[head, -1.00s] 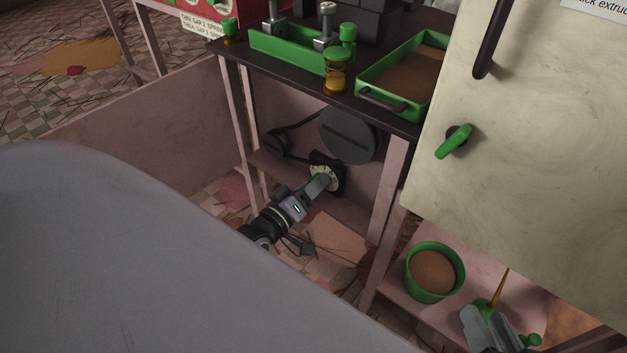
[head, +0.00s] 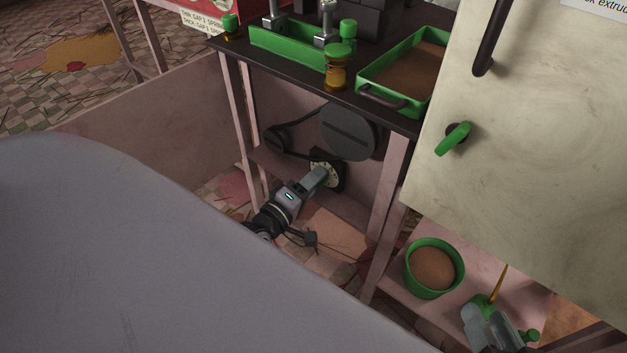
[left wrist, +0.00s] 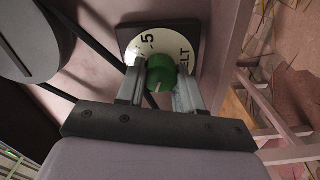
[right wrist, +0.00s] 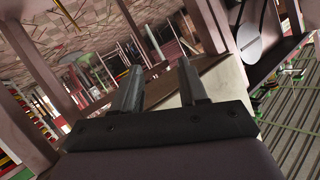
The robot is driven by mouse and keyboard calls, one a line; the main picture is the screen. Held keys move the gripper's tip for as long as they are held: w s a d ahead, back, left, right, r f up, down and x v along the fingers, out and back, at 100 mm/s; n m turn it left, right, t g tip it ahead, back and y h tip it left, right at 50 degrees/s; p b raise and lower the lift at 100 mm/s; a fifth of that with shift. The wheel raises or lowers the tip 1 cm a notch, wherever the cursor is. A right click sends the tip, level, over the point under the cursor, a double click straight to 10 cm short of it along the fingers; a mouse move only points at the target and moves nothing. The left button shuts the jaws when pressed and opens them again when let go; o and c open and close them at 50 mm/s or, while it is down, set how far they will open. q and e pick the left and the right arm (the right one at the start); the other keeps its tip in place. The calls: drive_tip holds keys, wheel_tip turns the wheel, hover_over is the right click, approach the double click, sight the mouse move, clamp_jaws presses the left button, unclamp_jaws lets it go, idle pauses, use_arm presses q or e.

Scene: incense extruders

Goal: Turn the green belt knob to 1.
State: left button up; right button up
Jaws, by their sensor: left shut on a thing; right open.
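The green belt knob (left wrist: 161,73) sits on a white round dial (left wrist: 150,45) marked "5" and "BELT", on a dark square plate. My left gripper (left wrist: 160,88) is shut on the knob, with one finger on each side of it. A pale mark line shows on the knob's near side. In the head view my left gripper (head: 318,178) reaches the dial (head: 327,172) under the table and hides the knob. My right gripper (right wrist: 163,82) is open and empty in the right wrist view.
Dark pulleys (head: 348,132) with a belt sit just above the dial. Table legs (head: 388,205) stand on both sides. A green bowl (head: 434,268) of brown material stands on the low shelf at right. A pale cabinet with a green handle (head: 453,139) is at the right.

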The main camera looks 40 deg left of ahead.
use_arm(q)
drive_tip(key=o, duration=1)
drive_tip(key=shift+o, duration=0.2)
drive_tip(key=s+p, duration=0.2)
drive_tip(key=s, duration=0.5)
drive_tip(key=shift+a, duration=0.3)
use_arm(e)
drive_tip(key=shift+s+d+h, duration=0.3)
drive_tip(key=shift+d+h, duration=0.3)
drive_tip(key=shift+d, duration=0.25)
